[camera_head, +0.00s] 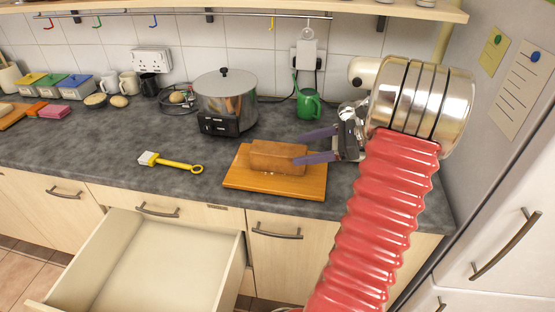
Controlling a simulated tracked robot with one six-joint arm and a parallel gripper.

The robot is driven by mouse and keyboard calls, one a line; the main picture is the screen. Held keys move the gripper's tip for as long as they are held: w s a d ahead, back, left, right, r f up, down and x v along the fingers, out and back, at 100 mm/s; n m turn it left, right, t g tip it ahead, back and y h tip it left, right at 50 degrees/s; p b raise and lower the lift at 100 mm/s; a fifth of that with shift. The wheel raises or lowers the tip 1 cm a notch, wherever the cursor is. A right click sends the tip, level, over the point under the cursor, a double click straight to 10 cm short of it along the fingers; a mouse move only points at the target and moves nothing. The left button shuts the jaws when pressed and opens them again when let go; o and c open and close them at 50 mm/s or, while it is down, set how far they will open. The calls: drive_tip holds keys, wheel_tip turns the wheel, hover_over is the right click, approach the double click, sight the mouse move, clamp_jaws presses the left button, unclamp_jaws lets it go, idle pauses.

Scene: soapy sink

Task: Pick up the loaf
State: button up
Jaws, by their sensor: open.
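The brown loaf (277,157) lies on an orange-brown wooden board (262,187) near the front edge of the counter. My gripper (297,147) comes in from the right with its two purple-grey fingers apart. The fingertips are at the right end of the loaf, one toward its far side and one over its near right part. I cannot tell whether either finger touches the loaf. The loaf rests on the board.
A steel cooker (226,103) stands behind the board, with a green watering can (308,104) to its right. A yellow-handled brush (170,163) lies to the left. An open, empty drawer (150,255) juts out below the counter. A fridge (500,190) stands at right.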

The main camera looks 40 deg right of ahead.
sight(295, 150)
drive_tip(key=shift+x, duration=1.8)
drive_tip(key=shift+x, duration=2.6)
drive_tip(key=shift+c, duration=0.5)
drive_tip(key=c, duration=1.4)
